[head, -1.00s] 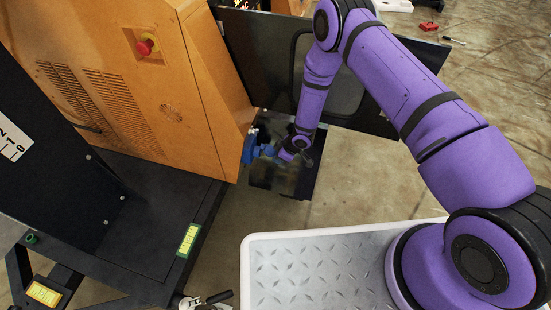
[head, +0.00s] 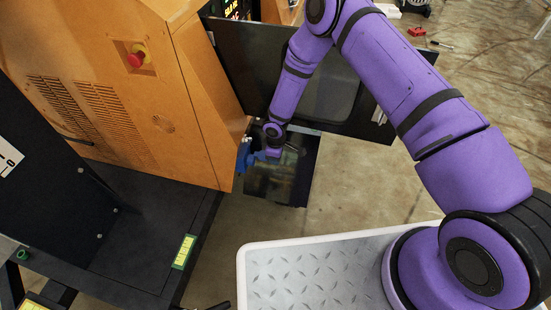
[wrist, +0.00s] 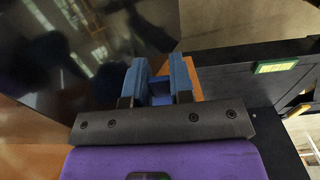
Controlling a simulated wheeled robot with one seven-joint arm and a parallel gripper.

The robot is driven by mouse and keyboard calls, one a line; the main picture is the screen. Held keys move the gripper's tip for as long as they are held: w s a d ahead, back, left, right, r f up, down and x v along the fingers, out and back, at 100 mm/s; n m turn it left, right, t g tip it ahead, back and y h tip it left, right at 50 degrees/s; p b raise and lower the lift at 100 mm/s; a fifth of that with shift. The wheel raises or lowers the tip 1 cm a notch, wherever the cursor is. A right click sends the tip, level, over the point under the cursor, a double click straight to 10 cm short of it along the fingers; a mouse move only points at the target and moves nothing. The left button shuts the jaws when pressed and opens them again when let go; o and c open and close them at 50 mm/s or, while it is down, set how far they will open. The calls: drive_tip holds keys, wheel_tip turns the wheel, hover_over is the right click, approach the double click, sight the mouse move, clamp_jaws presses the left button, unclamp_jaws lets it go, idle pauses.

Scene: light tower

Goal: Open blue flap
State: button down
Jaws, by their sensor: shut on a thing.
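The blue flap (head: 243,155) is a small blue piece at the lower right edge of the orange machine (head: 150,110), partly hidden by my gripper. My gripper (head: 257,157) reaches it from the right, at the end of my purple arm. In the wrist view, its two blue fingers (wrist: 160,66) are shut on a darker blue piece (wrist: 160,90) between them. Much of this piece is hidden, and how far the flap is open cannot be told.
A dark glossy panel (head: 232,60) stands behind my arm, with a dark reflective plate (head: 290,180) low beside the gripper. A black base (head: 150,235) lies left. Concrete floor is open at the right.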

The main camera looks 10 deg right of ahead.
drive_tip(key=shift+w+a+r, duration=0.15)
drive_tip(key=shift+a+r, duration=0.05)
drive_tip(key=shift+a, duration=0.05)
drive_tip(key=c, duration=1.2)
unclamp_jaws()
drive_tip(key=shift+o, duration=1)
drive_tip(key=shift+f, duration=0.1)
drive_tip(key=shift+d, duration=0.1)
wheel_tip(320, 180, up, 11)
drive_tip(key=shift+f, duration=0.1)
